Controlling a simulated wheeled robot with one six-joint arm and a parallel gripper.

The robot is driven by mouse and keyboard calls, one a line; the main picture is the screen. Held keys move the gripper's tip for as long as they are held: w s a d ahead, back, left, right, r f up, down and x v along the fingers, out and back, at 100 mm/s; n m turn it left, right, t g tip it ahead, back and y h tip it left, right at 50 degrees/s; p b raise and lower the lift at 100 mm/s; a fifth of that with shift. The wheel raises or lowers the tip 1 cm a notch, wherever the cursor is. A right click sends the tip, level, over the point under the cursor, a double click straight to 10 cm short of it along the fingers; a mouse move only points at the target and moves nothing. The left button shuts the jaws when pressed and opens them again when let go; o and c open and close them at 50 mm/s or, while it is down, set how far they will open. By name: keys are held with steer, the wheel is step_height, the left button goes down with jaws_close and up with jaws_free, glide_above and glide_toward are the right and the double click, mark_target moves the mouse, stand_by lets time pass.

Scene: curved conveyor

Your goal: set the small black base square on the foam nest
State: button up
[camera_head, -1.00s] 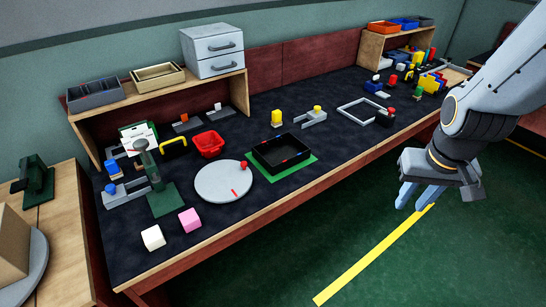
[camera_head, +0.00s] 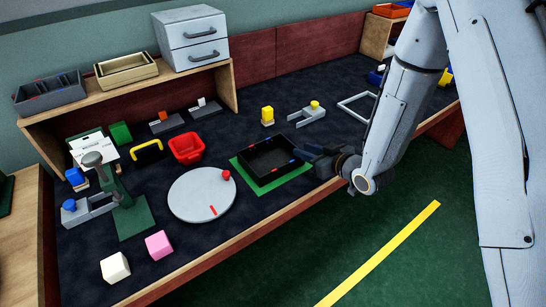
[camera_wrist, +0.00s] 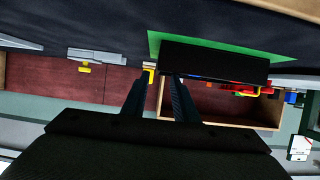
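A black open-topped tray (camera_head: 262,168), which may be the small black base, sits on a flat green mat (camera_head: 247,181), perhaps the foam nest. The mat shows around the tray as a border. I cannot tell how square the tray is on it. Small red and blue marks show on the tray. My gripper (camera_head: 312,152) is at the tray's right side. In the wrist view my gripper (camera_wrist: 159,78) shows two fingers apart, with nothing clearly between them. The right finger overlaps the near end of the tray (camera_wrist: 215,62); contact cannot be told.
A round grey disc (camera_head: 195,200) with a red knob lies left of the mat. A red bin (camera_head: 186,150), a yellow block (camera_head: 267,114) and a grey bracket (camera_head: 305,117) stand behind. Pink (camera_head: 158,245) and white (camera_head: 115,267) cubes sit at the front left.

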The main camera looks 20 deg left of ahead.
steer(key=shift+x, duration=1.25)
steer(key=shift+r+p+x, duration=0.15)
steer(key=shift+p+x, duration=0.45)
steer(key=shift+x, duration=0.75)
steer(key=shift+r+p+x, duration=0.2)
steer(key=shift+p+x, duration=0.35)
steer(key=shift+x, duration=0.85)
steer(key=shift+w, duration=0.2)
steer(key=shift+c, duration=0.6)
jaws_close()
